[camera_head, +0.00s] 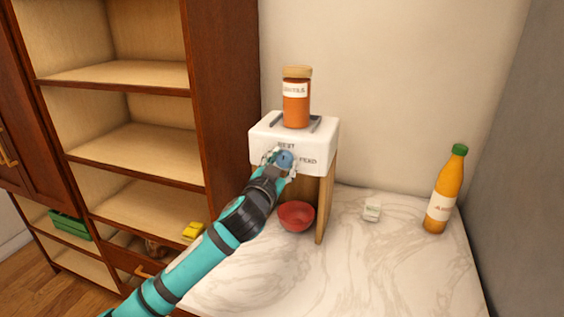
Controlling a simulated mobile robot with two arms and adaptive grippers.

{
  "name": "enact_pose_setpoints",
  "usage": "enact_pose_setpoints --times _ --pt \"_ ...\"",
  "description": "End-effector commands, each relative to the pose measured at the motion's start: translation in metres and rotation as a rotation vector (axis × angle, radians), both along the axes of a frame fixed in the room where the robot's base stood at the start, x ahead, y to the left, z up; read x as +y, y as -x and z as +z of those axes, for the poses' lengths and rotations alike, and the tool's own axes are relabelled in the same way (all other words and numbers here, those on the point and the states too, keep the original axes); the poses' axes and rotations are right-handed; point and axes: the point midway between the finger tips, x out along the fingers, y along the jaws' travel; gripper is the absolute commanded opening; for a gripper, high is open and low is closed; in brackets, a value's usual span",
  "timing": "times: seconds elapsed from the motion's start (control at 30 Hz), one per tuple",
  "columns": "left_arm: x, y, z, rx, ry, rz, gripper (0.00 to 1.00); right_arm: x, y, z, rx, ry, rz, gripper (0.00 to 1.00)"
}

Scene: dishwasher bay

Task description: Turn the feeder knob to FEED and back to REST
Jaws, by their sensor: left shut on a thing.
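The feeder (326,136) is a white box on a wooden stand on the marble counter. Its front reads REST above the knob and FEED to the right. The blue round knob (285,159) sits on the front face. My left gripper (284,166) is shut on the knob, its fingers around it. The knob's pointer is too small to read surely. An orange jar (296,104) with a tan lid and a label stands on top of the feeder. A red bowl (296,217) stands below, under the box. My right gripper is not in view.
An open wooden shelf (130,140) is at the left, holding a green crate (70,226) and a yellow thing (193,231). The front counter is clear.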

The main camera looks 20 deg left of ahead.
Motion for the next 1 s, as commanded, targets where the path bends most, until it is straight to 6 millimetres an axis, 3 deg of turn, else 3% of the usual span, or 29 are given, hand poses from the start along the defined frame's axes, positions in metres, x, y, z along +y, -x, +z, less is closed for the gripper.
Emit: enact_pose_setpoints --times 1.0 --pt "-0.001 0.0 0.002 -0.029 -0.93 -0.002 0.05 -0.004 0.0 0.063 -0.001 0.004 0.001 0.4"
